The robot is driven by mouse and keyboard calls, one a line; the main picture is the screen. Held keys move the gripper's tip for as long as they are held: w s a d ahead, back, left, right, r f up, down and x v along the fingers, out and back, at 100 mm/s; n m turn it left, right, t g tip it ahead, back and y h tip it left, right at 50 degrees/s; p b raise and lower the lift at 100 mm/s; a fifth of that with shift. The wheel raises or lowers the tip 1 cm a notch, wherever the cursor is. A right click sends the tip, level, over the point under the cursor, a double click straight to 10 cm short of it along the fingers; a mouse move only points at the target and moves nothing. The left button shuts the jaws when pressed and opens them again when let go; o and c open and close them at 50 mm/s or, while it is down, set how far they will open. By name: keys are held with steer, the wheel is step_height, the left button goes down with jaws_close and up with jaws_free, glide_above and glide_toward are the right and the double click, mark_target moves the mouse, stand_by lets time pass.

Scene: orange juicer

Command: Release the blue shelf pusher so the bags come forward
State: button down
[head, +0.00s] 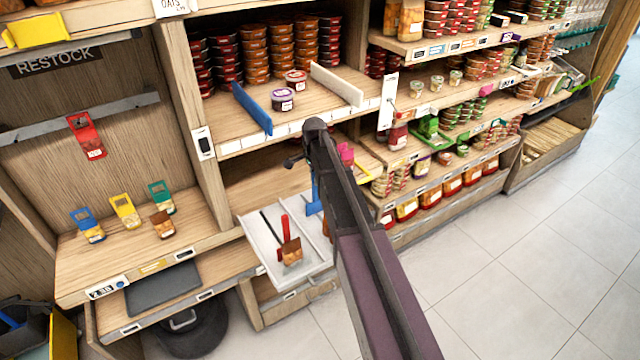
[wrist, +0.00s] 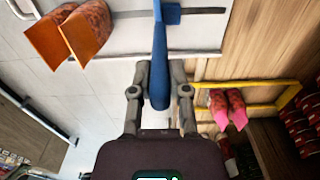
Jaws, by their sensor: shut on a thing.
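In the wrist view my gripper (wrist: 160,78) is shut on the bar, one finger on each side. In the head view my arm hides most of the gripper, and only part of the blue pusher (head: 315,192) shows at the tray's right side. A brown-orange bag (head: 291,252) stands on the tray near its front. Two orange-brown bags (wrist: 86,30) show at the upper left of the wrist view, apart from my fingers.
A red piece (head: 285,225) and a dark rod stand on the tray. Pink bags (wrist: 228,108) sit by a yellow frame (wrist: 283,97) to the right of my gripper. Shelves with jars surround the arm. Coloured packs stand on the left shelf. The floor (head: 500,240) at right is clear.

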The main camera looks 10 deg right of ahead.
steer(key=c, duration=0.6)
jaws_free()
steer(key=shift+s, duration=0.1)
steer(key=s+d, duration=0.2)
steer(key=s, duration=0.5)
step_height(320, 180, up, 14)
steer(key=p, duration=1.4)
steer(key=shift+d, duration=0.15)
steer(key=shift+f, duration=0.1)
